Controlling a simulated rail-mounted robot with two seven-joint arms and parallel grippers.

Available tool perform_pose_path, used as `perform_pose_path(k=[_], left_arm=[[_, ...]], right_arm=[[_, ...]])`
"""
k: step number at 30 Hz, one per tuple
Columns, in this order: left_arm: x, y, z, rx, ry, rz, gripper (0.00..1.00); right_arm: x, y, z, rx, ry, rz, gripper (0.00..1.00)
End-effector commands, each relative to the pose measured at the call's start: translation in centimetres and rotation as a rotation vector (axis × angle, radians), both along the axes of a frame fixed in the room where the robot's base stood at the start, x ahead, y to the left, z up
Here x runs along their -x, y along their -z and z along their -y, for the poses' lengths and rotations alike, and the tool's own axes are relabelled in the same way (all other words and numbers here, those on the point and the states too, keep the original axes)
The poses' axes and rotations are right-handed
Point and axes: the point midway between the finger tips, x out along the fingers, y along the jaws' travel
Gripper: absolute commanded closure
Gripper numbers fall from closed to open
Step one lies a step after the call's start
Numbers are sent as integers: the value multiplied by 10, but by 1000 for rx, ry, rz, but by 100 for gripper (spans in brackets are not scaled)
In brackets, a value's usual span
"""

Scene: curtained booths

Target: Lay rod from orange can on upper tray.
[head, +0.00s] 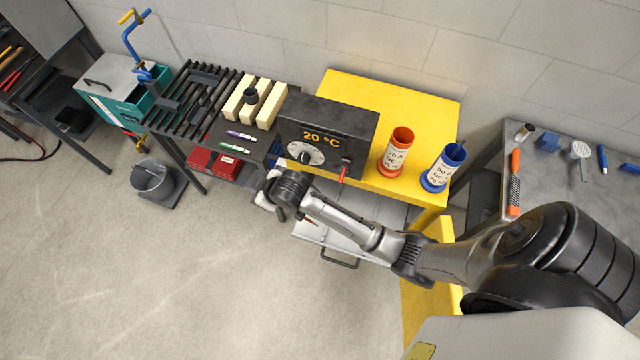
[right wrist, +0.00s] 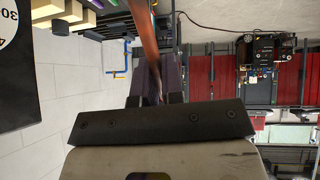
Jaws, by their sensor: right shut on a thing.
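The orange can (head: 396,156) stands upright on the yellow table (head: 350,88), with a white label and an open top. No rod shows clearly above its rim. My right gripper (right wrist: 158,82) is shut on a brown-orange rod (right wrist: 147,38), which runs up out of the right wrist view from between the fingers. In the head view this gripper is in front of the black box with the dial, left of the can, and its fingers are mostly hidden. A pale tray (head: 322,236) with a handle juts out below; I cannot tell its level. My left gripper is not in view.
The black box (head: 350,118) reads 20 °C and has a red lever (head: 342,173). A blue can (head: 441,170) stands right of the orange one. A slatted rack (head: 185,115) with cream blocks is left, and a grey bench (head: 545,190) is right. The front floor is clear.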

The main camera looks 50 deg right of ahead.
Motion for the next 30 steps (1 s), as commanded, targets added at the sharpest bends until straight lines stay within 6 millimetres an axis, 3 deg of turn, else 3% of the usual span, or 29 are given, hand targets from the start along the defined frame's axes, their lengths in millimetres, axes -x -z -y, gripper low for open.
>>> perform_pose_path(k=[1, 6, 12, 15, 21, 30], left_arm=[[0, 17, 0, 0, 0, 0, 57], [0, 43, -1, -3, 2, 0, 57], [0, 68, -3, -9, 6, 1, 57], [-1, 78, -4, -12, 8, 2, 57], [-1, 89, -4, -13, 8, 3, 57], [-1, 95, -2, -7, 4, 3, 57]], right_arm=[[3, 38, 8, 34, -7, -75, 100], [24, 128, 36, 131, -22, -307, 100], [55, 211, 77, 212, -18, -510, 100], [70, 240, 95, 237, -10, -576, 100], [91, 275, 123, 263, 4, -656, 100], [101, 290, 134, 270, 12, -687, 100]])
